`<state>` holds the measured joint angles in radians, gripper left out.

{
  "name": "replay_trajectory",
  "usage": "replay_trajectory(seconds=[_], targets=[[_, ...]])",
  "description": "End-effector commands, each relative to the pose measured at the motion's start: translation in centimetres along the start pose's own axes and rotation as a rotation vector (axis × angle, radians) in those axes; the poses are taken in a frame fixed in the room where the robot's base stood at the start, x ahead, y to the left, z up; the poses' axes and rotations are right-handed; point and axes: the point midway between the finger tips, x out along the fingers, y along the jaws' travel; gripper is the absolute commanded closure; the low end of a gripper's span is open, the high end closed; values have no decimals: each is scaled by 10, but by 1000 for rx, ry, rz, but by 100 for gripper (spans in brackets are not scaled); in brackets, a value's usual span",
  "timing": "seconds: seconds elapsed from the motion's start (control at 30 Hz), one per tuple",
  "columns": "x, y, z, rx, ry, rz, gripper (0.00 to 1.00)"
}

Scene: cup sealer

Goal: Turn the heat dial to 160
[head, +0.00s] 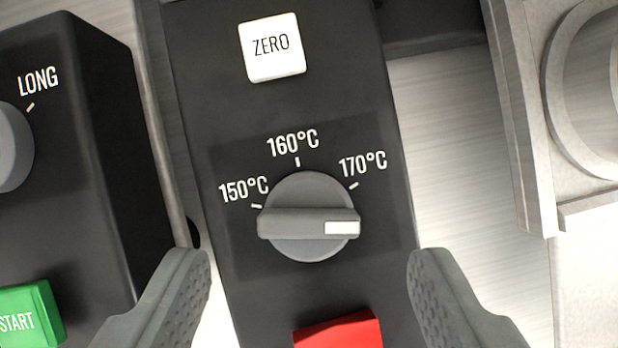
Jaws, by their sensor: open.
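The grey heat dial (300,190) sits on a black panel (330,110) in the middle of the head view. Its bar handle lies nearly level, and the white mark (342,228) on the bar is at the right end. The mark points right, clockwise past the 170°C tick, not at the 160°C label (293,143) above the dial. The 150°C label is at upper left and the 170°C label at upper right. My gripper (309,270) is open, with one finger on each side of the dial in the picture. Neither finger touches the dial.
A white ZERO button (271,47) is above the dial and a red button (340,332) below it. At left, a black box (85,130) carries a grey LONG knob (12,147) and a green START button (28,315). A pale metal part (585,100) stands at right.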

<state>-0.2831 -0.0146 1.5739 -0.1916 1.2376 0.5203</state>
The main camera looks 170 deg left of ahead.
Motion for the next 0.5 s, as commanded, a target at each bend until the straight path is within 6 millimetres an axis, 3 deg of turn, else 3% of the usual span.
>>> replay_trajectory(seconds=[0.2, 0.5], targets=[[26, 0, 0, 0, -1, 1, 40], [34, 0, 0, 0, 0, 0, 40]])
